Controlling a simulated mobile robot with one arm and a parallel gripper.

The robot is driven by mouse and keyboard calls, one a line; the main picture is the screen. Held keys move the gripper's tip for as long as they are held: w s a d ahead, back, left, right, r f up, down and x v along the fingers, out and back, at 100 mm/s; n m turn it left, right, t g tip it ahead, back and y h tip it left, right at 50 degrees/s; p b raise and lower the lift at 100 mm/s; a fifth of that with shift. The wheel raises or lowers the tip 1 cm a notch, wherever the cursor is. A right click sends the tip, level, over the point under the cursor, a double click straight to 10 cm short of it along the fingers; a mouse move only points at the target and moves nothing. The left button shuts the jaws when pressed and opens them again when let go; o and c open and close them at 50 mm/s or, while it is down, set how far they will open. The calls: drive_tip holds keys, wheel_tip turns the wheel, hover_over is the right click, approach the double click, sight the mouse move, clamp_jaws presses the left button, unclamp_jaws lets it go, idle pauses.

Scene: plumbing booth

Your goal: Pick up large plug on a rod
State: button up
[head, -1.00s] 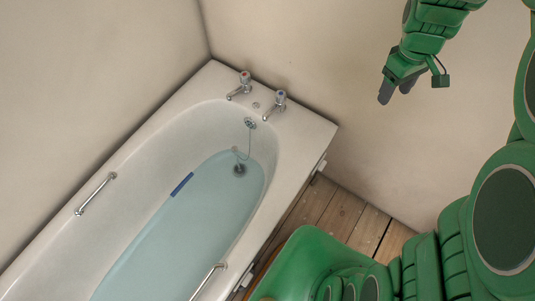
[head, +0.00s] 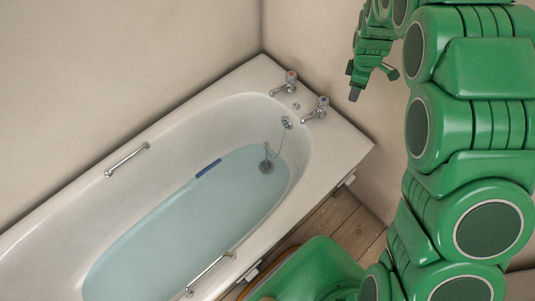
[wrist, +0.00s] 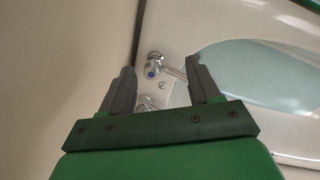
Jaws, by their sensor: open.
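The plug (head: 266,167) is a dark disc in the bath water near the tap end, with a short upright rod above it and a thin chain running to the overflow. It looks to be at the bottom of the bath, but the water makes its exact seat hard to tell. My gripper (head: 355,94) is up by the wall, right of the taps and well apart from the plug. In the wrist view my gripper (wrist: 158,80) has its two dark fingers spread with nothing between them. I cannot make out the plug in that view.
The white bath (head: 90,199) holds bluish water (head: 190,226). A blue-marked tap (head: 316,110) and a red-marked tap (head: 285,84) stand at its end. Grab rails (head: 127,160) and (head: 211,272) line its sides. A blue strip (head: 208,168) lies at the waterline. Walls close in behind.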

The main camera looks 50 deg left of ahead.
drive_tip(key=s+a+f+n, duration=0.3)
drive_tip(key=a+f+n, duration=0.2)
drive_tip(key=a+f, duration=0.35)
drive_tip(key=n+g, duration=0.1)
drive_tip(key=n, duration=1)
hover_over(266, 144)
drive_tip(key=w, duration=0.1)
wheel_tip(266, 144, down, 25)
drive_tip(key=shift+a, duration=0.1)
drive_tip(key=shift+s+f, duration=0.25)
drive_tip(key=shift+f, duration=0.15)
drive_tip(key=shift+s+f, duration=0.1)
drive_tip(key=shift+f, duration=0.4)
drive_tip(key=shift+s+f, duration=0.15)
drive_tip(key=shift+f, duration=3.15)
